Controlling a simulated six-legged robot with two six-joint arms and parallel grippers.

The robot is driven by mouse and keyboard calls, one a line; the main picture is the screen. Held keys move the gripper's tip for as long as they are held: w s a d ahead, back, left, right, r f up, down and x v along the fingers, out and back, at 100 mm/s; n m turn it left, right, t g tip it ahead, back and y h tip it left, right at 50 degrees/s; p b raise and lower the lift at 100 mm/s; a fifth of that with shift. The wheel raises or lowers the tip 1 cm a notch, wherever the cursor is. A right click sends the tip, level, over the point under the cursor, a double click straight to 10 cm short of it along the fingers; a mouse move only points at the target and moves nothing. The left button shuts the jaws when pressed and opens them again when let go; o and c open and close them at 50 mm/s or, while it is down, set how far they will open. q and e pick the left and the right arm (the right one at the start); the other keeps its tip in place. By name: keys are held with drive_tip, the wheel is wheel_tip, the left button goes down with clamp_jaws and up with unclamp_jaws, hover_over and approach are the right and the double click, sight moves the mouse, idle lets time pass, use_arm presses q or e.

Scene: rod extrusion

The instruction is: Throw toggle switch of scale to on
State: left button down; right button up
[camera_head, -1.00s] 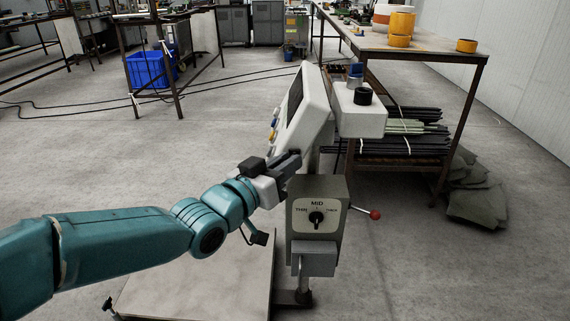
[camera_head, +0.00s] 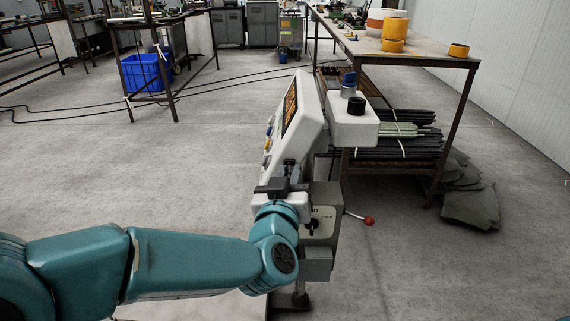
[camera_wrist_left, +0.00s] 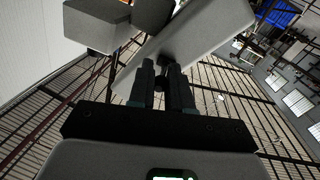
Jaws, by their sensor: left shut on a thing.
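The scale's white indicator head (camera_head: 311,122) stands tilted on its post in the head view, with its display (camera_head: 290,106) lit orange. In the left wrist view the underside of the head (camera_wrist_left: 205,30) is close above the fingers. My left gripper (camera_head: 291,166) is at the lower edge of the head. Its two dark fingers (camera_wrist_left: 166,80) are together against the small dark toggle switch (camera_wrist_left: 173,62) under the head; the fingers hide most of it, so its position cannot be told. My right gripper is out of view.
A grey box with a dial (camera_head: 325,215) and a red-knobbed lever (camera_head: 369,221) sits just below the gripper, partly behind my arm. A table (camera_head: 430,58) with orange rolls and bundled rods stands behind right. Floor at left is clear, with cables (camera_head: 90,105).

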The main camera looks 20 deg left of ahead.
use_arm(q)
drive_tip(key=shift+w+d+n+g+y+p, duration=0.15)
drive_tip(key=shift+d+n+g+y+p, duration=0.15)
drive_tip(key=shift+n+y+p, duration=0.6)
drive_tip(key=shift+w+d+n+g+y+p, duration=0.15)
drive_tip(key=shift+d+n+g+y+p, duration=0.3)
drive_tip(key=shift+y, duration=0.85)
drive_tip(key=shift+w+n+g+y+p, duration=0.15)
drive_tip(key=shift+n+g+y+p, duration=0.15)
drive_tip(key=shift+n+y, duration=0.7)
drive_tip(key=shift+y, duration=0.3)
drive_tip(key=c, duration=1.1)
unclamp_jaws()
